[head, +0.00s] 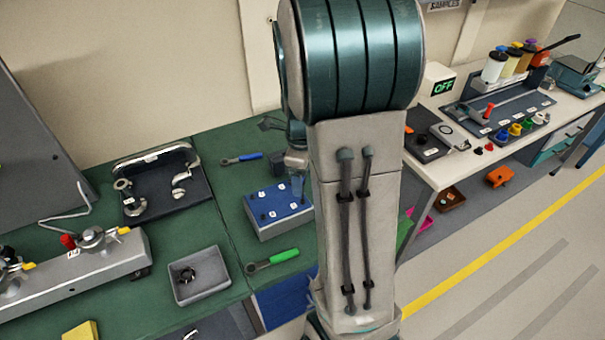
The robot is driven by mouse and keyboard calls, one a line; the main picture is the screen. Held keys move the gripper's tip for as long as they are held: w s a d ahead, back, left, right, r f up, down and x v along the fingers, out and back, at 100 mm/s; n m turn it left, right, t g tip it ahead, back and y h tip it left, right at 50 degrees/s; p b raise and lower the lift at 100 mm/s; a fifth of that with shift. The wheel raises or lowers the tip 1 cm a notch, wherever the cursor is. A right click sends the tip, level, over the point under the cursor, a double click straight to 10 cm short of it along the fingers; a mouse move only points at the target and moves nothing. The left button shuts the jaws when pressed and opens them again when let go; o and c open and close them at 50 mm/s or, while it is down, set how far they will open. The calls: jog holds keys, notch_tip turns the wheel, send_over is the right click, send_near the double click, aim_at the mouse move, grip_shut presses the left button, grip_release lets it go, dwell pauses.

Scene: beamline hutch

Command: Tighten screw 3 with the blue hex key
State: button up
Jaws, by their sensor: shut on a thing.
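A blue block (262,208) with several small numbered labels and screws on top stands on the green bench, left of my arm. I cannot read which label is 3. My gripper (298,182) is partly in view over the block's right back side, mostly hidden by my arm. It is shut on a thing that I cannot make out. A blue-handled tool (248,157) with a round grey head lies on the bench behind the block. A green-handled tool (284,257) lies in front of it. I cannot tell whether either is a hex key.
A grey tray (188,297) with a dark ring stands left of the green-handled tool. A dark holder (170,163) with metal fittings is at the back left. A long grey metal fixture (120,262) fills the left. Another bench (440,172) stands at the right.

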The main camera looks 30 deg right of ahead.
jog(key=shift+r+p, duration=1.1)
jog(key=shift+r, duration=0.3)
